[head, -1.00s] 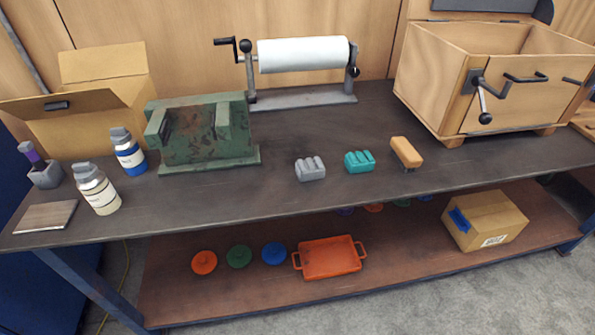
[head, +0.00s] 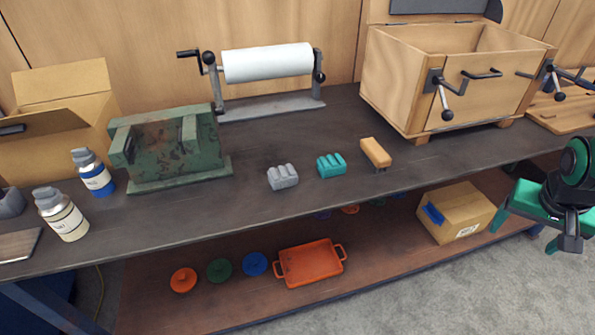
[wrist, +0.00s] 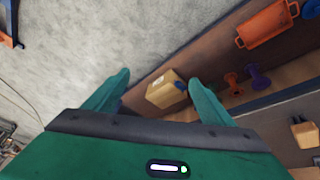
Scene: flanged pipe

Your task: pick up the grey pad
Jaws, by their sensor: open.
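The grey pad (head: 283,177) is a small ridged block lying on the dark workbench (head: 250,205), near the middle of its front half in the head view. A teal ridged pad (head: 331,166) lies just right of it, apart from it. My gripper (head: 525,234) is at the right edge of the head view, beyond the bench's front edge and far to the right of the grey pad. In the wrist view its two green fingers (wrist: 158,82) are spread, with nothing held between them. The grey pad does not show in the wrist view.
An orange-tan block (head: 376,152) stands right of the teal pad. A green metal block (head: 170,150), a paper roll holder (head: 268,62) and a wooden crate (head: 400,85) stand behind. Bottles (head: 62,216) are left. The lower shelf holds an orange tray (head: 311,264) and a cardboard box (head: 456,212).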

